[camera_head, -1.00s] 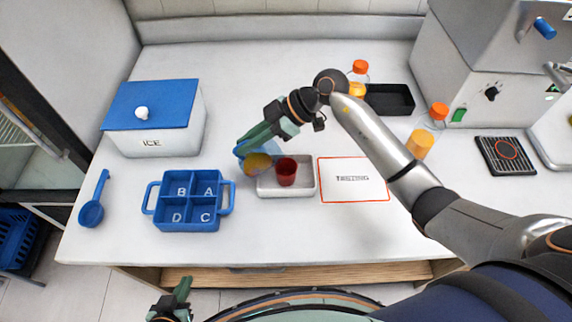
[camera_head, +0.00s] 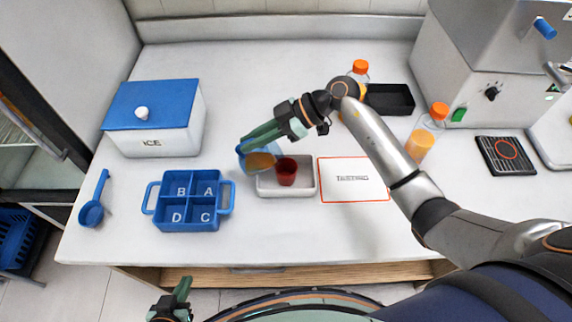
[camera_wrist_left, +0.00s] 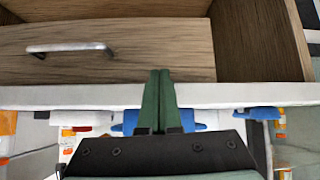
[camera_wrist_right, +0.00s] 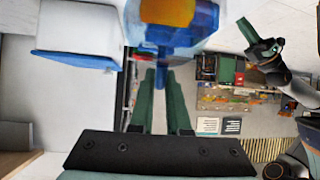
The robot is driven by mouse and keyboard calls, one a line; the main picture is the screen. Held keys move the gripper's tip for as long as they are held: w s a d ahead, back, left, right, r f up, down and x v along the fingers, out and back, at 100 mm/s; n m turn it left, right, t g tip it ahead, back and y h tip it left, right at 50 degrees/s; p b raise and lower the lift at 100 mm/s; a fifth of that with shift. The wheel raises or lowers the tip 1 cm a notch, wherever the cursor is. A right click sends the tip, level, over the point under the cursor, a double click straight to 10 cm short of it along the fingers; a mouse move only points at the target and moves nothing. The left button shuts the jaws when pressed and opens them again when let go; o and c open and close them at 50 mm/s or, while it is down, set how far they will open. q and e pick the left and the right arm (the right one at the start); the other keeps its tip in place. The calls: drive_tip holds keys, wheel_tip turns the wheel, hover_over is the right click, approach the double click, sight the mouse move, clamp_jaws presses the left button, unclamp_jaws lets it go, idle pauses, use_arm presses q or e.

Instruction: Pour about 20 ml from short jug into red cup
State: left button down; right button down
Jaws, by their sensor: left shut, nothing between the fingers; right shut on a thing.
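The short jug (camera_head: 262,159), clear with a blue handle and orange juice inside, is held tilted by my right gripper (camera_head: 246,146), beside and above the red cup (camera_head: 287,172). The jug's mouth side is towards the cup. I cannot tell whether juice is flowing. In the right wrist view my right gripper (camera_wrist_right: 161,82) is shut on the blue handle (camera_wrist_right: 162,66), with juice (camera_wrist_right: 168,12) above it. The red cup stands upright in a white tray (camera_head: 303,191). My left gripper (camera_head: 184,286) is low before the counter; its fingers (camera_wrist_left: 159,75) are shut and empty in the left wrist view.
A blue four-compartment carrier (camera_head: 163,220) stands left of the tray. A white ice box (camera_head: 178,132) is behind it, and a blue scoop (camera_head: 92,212) lies left. A "TASTING" card (camera_head: 352,194) lies right of the tray. Juice bottles (camera_head: 420,145) stand further right.

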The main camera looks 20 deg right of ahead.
drive_tip(key=shift+d+f+y+b, duration=0.3)
drive_tip(key=shift+y+b, duration=0.2)
drive_tip(key=shift+b, duration=0.75)
drive_tip(key=shift+d+r+b, duration=0.1)
drive_tip(key=shift+r+b, duration=0.1)
drive_tip(key=shift+b, duration=0.1)
drive_tip(key=shift+r, duration=0.1)
drive_tip(key=shift+a, duration=0.4)
drive_tip(key=shift+s+d+r+y+b, duration=0.2)
drive_tip(key=shift+y+b, duration=0.3)
drive_tip(key=shift+b, duration=0.55)
